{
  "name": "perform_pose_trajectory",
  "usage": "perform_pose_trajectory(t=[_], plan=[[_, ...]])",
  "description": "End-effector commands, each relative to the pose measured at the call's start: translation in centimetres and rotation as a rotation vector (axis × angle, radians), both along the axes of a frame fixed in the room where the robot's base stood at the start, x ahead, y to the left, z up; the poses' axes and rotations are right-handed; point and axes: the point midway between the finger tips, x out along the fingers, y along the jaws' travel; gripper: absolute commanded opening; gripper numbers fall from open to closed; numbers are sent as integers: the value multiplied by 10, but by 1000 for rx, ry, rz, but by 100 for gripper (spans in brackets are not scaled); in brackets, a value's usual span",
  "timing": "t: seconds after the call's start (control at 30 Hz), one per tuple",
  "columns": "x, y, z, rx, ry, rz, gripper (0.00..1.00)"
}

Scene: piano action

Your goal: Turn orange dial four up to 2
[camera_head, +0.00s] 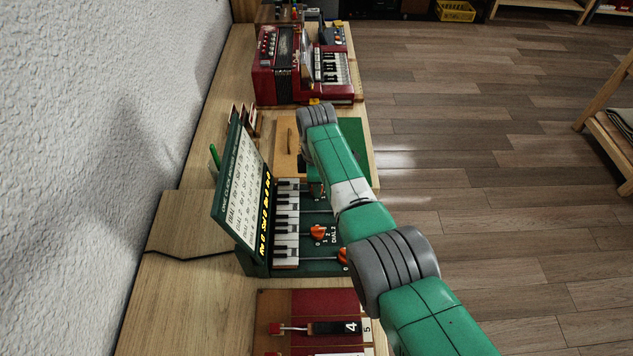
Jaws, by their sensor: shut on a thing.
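A dark green dial board lies on the wooden bench (180,300), with piano keys (287,222) along its left side and an upright sign (243,190) behind them. Two orange dials show: one beside the lettering DIAL 2 (318,232), and a nearer one (343,256) partly covered by my arm. My arm reaches over the board from the lower right, and its grey joint is above the far end. My gripper's fingers are hidden behind the arm. Orange dial four is hidden there too, and its setting cannot be read.
A red box with a lever and the number 4 (320,328) is at the near end. A textured wall (100,120) borders the left; open floor (480,150) is right.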

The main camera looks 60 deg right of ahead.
Motion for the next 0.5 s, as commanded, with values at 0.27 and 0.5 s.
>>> perform_pose_trajectory(t=[0.27,0.5], plan=[[0,0,0,0,0,-1,38],[0,0,0,0,0,-1,38]])
